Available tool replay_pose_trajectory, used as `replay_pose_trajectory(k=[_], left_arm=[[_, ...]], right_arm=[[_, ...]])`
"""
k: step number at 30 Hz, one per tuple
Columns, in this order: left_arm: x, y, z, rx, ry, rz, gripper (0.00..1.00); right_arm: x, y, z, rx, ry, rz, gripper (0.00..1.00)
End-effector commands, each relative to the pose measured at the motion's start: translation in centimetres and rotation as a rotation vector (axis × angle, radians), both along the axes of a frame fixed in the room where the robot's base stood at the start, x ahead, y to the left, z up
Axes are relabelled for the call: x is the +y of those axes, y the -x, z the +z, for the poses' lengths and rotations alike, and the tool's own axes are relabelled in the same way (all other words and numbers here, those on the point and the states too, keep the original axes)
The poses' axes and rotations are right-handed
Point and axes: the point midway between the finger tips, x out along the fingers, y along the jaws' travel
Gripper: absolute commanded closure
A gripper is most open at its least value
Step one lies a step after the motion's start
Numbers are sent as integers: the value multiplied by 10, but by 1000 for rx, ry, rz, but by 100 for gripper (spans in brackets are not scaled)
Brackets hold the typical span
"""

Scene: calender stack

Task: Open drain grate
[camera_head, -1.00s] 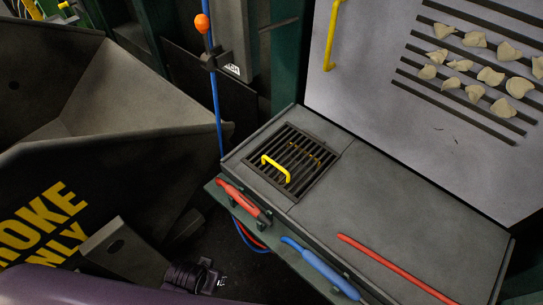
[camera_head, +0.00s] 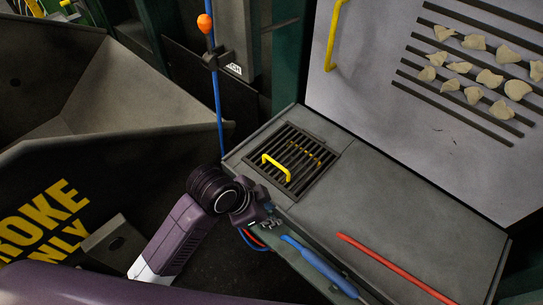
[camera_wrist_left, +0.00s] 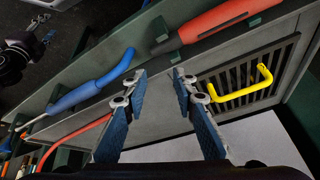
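The drain grate (camera_head: 311,181) is a square of dark bars with a yellow handle (camera_head: 277,166), set flush in the grey worktop (camera_head: 380,200). It lies closed at the worktop's left end. In the left wrist view the grate (camera_wrist_left: 238,99) and its yellow handle (camera_wrist_left: 266,73) are at right. My left gripper (camera_head: 268,219) is beside the worktop's front edge, just in front of the grate and apart from the handle. In the left wrist view its fingers (camera_wrist_left: 160,74) are spread with nothing between. Dark ribbed parts at that view's far left may belong to my right arm.
A red-handled tool (camera_wrist_left: 215,22) and a blue-handled tool (camera_head: 318,263) hang along the front edge. A red bar (camera_head: 392,267) lies on the worktop. Behind stands a grey panel (camera_head: 385,110) with slots and pale chips. A dark bin (camera_head: 120,140) stands at left.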

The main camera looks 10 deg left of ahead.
Motion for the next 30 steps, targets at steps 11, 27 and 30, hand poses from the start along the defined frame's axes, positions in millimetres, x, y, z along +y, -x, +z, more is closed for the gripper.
replay_pose_trajectory(k=[11,27,30], left_arm=[[-27,-82,32,-134,-232,-662,74],[27,-158,79,-141,-466,-1024,74],[26,-160,70,-138,-466,-1026,74]], right_arm=[[0,2,0,3,1,0,60],[2,5,0,7,-1,2,60],[3,5,1,8,-3,1,60]])
